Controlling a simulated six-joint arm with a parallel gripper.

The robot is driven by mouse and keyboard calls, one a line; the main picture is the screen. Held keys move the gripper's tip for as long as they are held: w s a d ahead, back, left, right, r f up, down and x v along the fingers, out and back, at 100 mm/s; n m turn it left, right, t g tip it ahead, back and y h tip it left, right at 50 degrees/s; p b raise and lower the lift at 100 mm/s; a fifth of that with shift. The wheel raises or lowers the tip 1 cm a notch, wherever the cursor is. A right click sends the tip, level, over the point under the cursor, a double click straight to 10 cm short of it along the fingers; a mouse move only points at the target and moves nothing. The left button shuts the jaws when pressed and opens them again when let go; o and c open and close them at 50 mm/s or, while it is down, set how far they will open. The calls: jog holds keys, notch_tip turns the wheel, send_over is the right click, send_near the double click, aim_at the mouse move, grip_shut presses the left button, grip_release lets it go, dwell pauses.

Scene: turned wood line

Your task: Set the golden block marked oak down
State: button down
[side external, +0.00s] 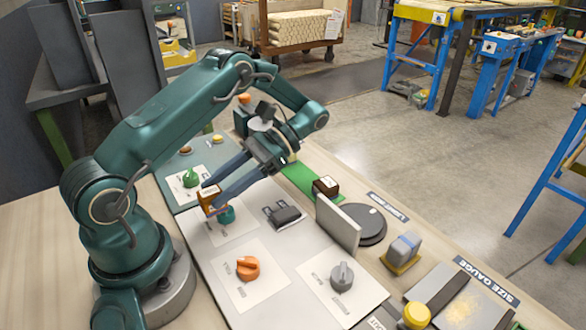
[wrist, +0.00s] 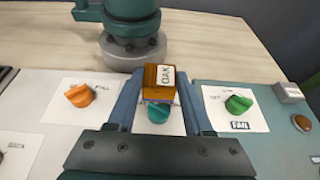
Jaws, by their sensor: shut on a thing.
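The golden-brown block marked OAK (wrist: 153,82) is between my gripper's fingers (wrist: 160,92), its white label facing up in the wrist view. In the side view the block (side external: 211,201) is at the tips of my gripper (side external: 213,193), which is shut on it. A teal knob (side external: 226,215) on a white card is right beside the block in that view. In the wrist view the teal knob (wrist: 158,113) shows just below the block, partly covered by it. I cannot tell the exact gap between the block and the panel.
The pale panel (side external: 275,245) carries an orange knob (side external: 247,268), a grey knob (side external: 342,277) and a dark switch (side external: 286,215). A green knob (side external: 190,178) is behind. An upright grey plate (side external: 338,222), black disc (side external: 362,224) and dark brown block (side external: 326,186) stand at the right.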

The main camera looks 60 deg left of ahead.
jog(key=d+n+h, duration=0.1)
jog(key=n+h, duration=0.1)
jog(key=w+d+n+t+h, duration=0.1)
jog(key=h, duration=0.1)
jog(key=w+d+n+h, duration=0.1)
jog(key=d+n+h, duration=0.1)
jog(key=shift+n+t, duration=0.3)
jog(key=w+n+t+h, duration=0.2)
jog(key=w+d+r+n+h, duration=0.1)
jog(key=w+h, duration=0.1)
jog(key=shift+n+t, duration=0.4)
jog(key=w+a+r+n+t+h, duration=0.35)
jog(key=w+r+n+t, duration=0.25)
jog(key=w+n+t, duration=0.4)
jog(key=m, duration=0.1)
send_over(353, 213)
jog(key=shift+g, duration=0.4)
notch_tip(353, 213, down, 7)
jog(key=shift+f, duration=1.9)
jog(key=shift+f, duration=0.1)
jog(key=shift+c, duration=1.5)
grip_release()
